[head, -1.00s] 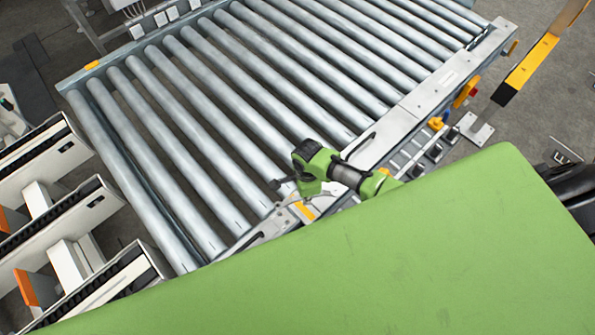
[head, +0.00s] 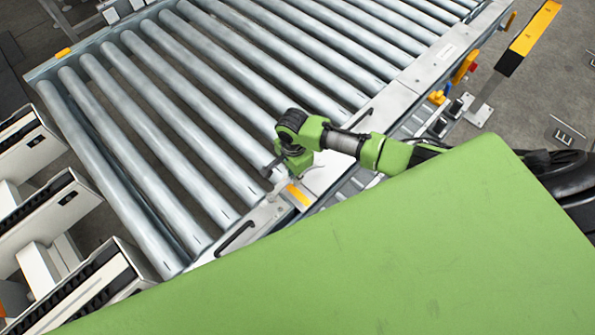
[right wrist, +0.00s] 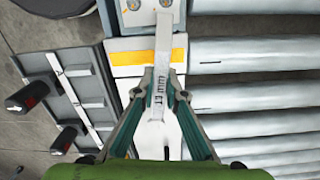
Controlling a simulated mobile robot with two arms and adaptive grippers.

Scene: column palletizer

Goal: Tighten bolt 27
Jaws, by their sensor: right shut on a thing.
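My right gripper (head: 272,174) is over the near side rail of the roller conveyor, beside a yellow-orange mark. In the right wrist view its fingers (right wrist: 161,90) are shut on a flat pale metal wrench (right wrist: 163,60) with a size mark ending in "mm". The wrench points away from the gripper, towards a grey plate at the top edge with round bolt heads (right wrist: 133,5). No number marks bolt 27. My left gripper is not in view.
Metal rollers (head: 215,110) fill the conveyor beyond the side rail (head: 400,95). A yellow and black post (head: 530,40) stands at the right. White machine units (head: 45,205) are at the left. Dark rollers on a grey bracket (right wrist: 70,85) lie left of the wrench.

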